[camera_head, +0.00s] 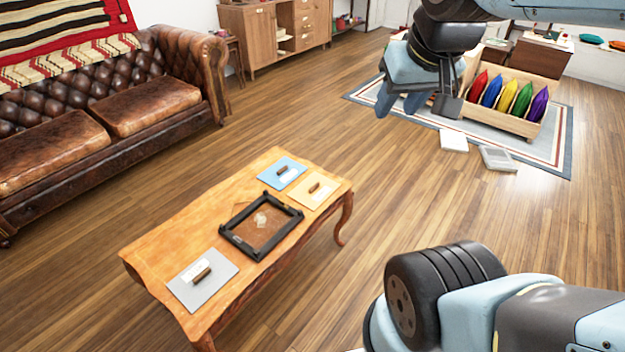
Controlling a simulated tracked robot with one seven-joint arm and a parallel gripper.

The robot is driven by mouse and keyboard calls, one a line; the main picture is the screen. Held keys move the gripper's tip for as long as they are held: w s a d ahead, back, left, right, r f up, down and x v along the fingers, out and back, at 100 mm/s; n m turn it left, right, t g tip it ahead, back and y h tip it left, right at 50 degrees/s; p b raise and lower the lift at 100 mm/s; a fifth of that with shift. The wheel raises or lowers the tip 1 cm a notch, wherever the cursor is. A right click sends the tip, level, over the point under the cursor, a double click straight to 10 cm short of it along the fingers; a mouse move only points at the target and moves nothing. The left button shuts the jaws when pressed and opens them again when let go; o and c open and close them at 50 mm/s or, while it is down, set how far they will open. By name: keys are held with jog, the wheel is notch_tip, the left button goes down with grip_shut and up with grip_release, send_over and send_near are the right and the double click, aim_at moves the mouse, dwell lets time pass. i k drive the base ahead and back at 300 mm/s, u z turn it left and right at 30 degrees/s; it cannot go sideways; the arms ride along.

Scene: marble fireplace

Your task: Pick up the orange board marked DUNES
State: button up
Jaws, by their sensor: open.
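A pale orange board (322,198) with a brown handle and a white label lies on the right part of the wooden coffee table (160,250); the label is too small to read. A blue board (270,179) lies just to its upper left and a grey board (210,299) at the table's near end, each with a similar handle. A black square frame (232,239) lies between them, with a small pale patch inside. My gripper (400,106) is open, high at the upper right, away from the table. Its fingers point down and nothing shows between them.
A brown leather sofa (120,70) stands at the left. A wooden crate (507,122) with several coloured cushions stands on the rug (558,150) behind my gripper. Two flat pale items (454,140) (498,158) lie nearby. The floor right of the table is clear.

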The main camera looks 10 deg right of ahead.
aim_at(314, 190)
jog(key=i, duration=0.9)
jog(key=z, duration=0.15)
jog(key=k, duration=0.8)
jog(key=z, duration=0.8)
jog(key=i, duration=0.5)
